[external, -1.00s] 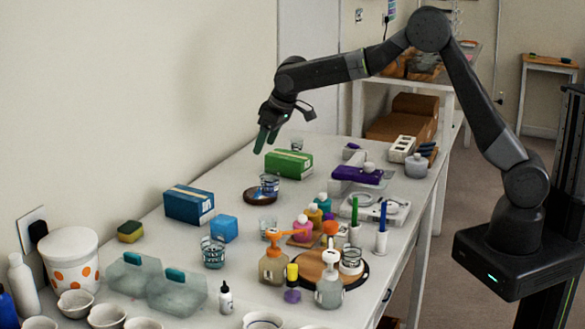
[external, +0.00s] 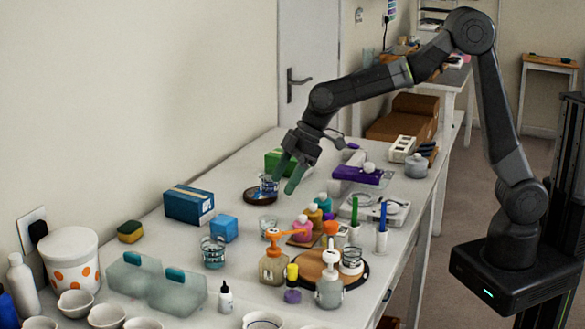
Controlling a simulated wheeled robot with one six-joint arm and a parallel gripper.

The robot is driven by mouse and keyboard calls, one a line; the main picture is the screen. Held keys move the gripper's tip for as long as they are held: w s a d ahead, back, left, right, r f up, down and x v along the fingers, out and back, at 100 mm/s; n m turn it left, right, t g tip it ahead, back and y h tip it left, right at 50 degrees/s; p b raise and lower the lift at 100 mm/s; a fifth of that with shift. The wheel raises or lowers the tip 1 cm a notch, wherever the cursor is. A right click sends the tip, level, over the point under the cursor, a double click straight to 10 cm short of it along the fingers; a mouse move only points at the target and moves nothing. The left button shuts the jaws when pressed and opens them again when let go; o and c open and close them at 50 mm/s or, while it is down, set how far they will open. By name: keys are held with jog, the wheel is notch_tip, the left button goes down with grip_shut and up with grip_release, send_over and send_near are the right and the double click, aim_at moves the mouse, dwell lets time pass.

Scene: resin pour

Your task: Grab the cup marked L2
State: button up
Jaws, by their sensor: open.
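Several small clear cups with dark markings stand on the white table; the markings are too small to read, so I cannot tell which is L2. One cup (external: 268,184) stands on a dark round coaster, one (external: 267,224) is nearer the middle, one (external: 213,254) is further left and nearer the camera, and one (external: 351,261) is on a round board at the right. My gripper (external: 284,185) is open and empty, fingers pointing down. In the picture its fingertips are just right of the cup on the coaster; I cannot tell the exact gap.
A green box (external: 273,160) is behind my gripper. A blue box (external: 189,205) and a blue cube (external: 224,229) stand to the left. Coloured bottles (external: 302,230) and pump bottles (external: 272,262) crowd the front right. A purple-topped item (external: 357,175) lies to the right.

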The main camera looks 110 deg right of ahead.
jog(key=p, duration=0.1)
send_near(262, 231)
jog(key=w+f, duration=0.1)
jog(key=w+d+f, duration=0.1)
jog(key=f, duration=0.1)
jog(key=shift+d, duration=0.15)
jog(key=shift+w+f+p, duration=0.15)
jog(key=shift+f+p, duration=0.15)
jog(key=shift+f, duration=0.25)
jog(key=shift+a+p+x, duration=0.15)
jog(key=shift+p+x, duration=0.15)
jog(key=shift+x, duration=0.75)
jog(key=shift+a+p+x, duration=0.15)
jog(key=shift+p+x, duration=0.15)
jog(key=shift+x, duration=0.75)
jog(key=shift+s, duration=0.2)
jog(key=c, duration=1)
jog(key=shift+c, duration=0.2)
